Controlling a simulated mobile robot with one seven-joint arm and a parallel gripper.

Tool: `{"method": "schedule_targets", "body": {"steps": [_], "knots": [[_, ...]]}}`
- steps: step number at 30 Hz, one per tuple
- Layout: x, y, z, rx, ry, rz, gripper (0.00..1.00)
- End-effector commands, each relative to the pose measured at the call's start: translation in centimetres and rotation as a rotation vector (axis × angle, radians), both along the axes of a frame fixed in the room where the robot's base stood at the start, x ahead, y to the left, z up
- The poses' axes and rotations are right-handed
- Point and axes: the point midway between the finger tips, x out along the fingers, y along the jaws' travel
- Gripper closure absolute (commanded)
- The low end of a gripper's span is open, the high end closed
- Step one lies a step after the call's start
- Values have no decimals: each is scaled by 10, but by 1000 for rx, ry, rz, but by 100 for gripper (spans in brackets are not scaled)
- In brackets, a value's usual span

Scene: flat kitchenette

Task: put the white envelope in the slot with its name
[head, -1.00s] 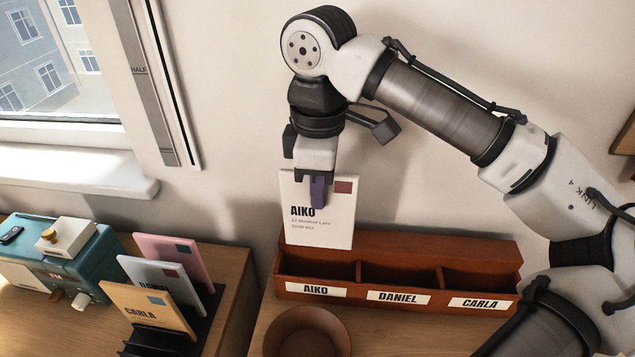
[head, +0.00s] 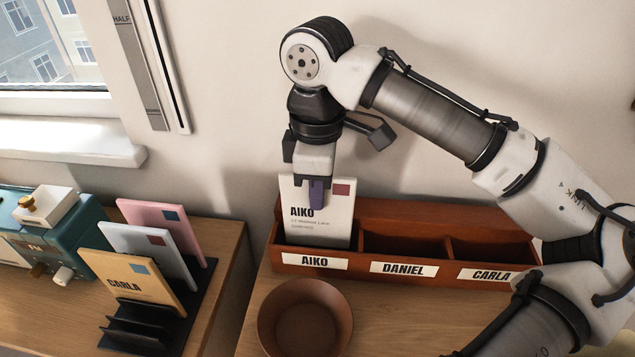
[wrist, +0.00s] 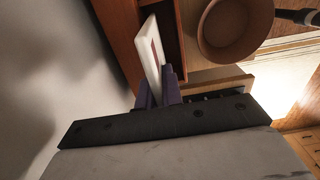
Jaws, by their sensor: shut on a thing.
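The white envelope (head: 330,218) carries the name AIKO and a dark red stamp. My gripper (head: 317,190) is shut on its top edge and holds it upright. The envelope's lower part is hidden behind the front wall of the leftmost compartment, labelled AIKO (head: 314,262), of the wooden sorter (head: 376,211). The other labels read DANIEL (head: 404,269) and CARLA (head: 485,274); their compartments look empty. In the wrist view, my gripper (wrist: 158,90) grips the envelope (wrist: 152,52) inside the sorter's end. Whether its lower edge touches the bottom cannot be seen.
A brown bowl (head: 306,318) stands just in front of the sorter. At left, a black rack (head: 150,328) holds pink (head: 160,219), pale (head: 150,248) and tan (head: 133,281) envelopes. The wall is close behind the sorter.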

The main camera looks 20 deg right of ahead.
Motion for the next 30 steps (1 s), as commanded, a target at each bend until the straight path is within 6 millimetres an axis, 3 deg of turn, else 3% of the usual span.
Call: {"method": "schedule_targets", "body": {"steps": [7, 8, 13, 23, 30], "knots": [[0, 0, 0, 0, 0, 0, 100], [0, 0, 0, 0, 0, 0, 88], [0, 0, 0, 0, 0, 0, 67], [0, 0, 3, 0, -1, 0, 67], [1, 1, 41, 1, -4, 0, 67]]}}
